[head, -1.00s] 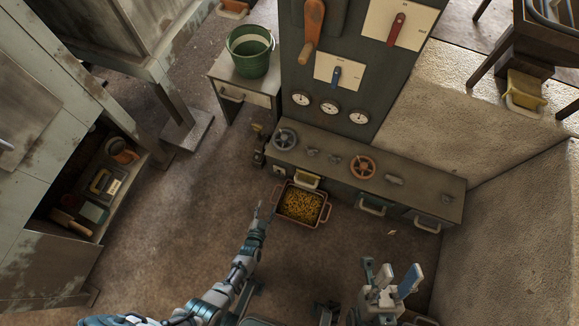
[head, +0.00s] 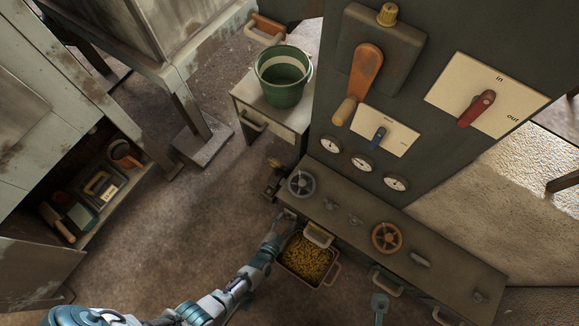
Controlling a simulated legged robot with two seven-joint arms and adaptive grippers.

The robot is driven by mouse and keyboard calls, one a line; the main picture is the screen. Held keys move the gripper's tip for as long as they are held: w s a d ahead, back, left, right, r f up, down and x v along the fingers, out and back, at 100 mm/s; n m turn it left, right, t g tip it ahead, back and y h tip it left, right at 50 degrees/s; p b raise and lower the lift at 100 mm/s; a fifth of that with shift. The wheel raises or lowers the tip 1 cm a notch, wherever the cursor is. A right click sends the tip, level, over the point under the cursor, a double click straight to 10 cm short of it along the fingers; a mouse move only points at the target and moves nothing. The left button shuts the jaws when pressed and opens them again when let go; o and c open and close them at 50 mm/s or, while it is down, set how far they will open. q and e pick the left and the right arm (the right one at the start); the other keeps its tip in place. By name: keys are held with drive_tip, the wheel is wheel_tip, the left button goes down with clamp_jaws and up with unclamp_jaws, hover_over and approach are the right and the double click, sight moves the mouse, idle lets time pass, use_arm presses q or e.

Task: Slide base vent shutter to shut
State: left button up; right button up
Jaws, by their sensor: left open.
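The engine base is a long low dark console (head: 452,277) at the foot of the tall panel. I cannot make out for sure which part of it is the vent shutter; its front face at the left end is partly hidden by my arm. My left gripper (head: 284,220) is at the front left end of the base, just left of a pale chute-like handle (head: 319,236). It is small in the picture, open, and whether it touches the base cannot be told. My right gripper is not in view.
A bin of yellow pellets (head: 306,260) stands on the floor close to my left gripper. A grey handwheel (head: 301,184) and an orange handwheel (head: 387,237) sit on the base top. A green bucket (head: 283,77) stands on a side table.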

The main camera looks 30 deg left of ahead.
use_arm(q)
drive_tip(key=shift+w, duration=0.15)
drive_tip(key=shift+a, duration=0.1)
clamp_jaws()
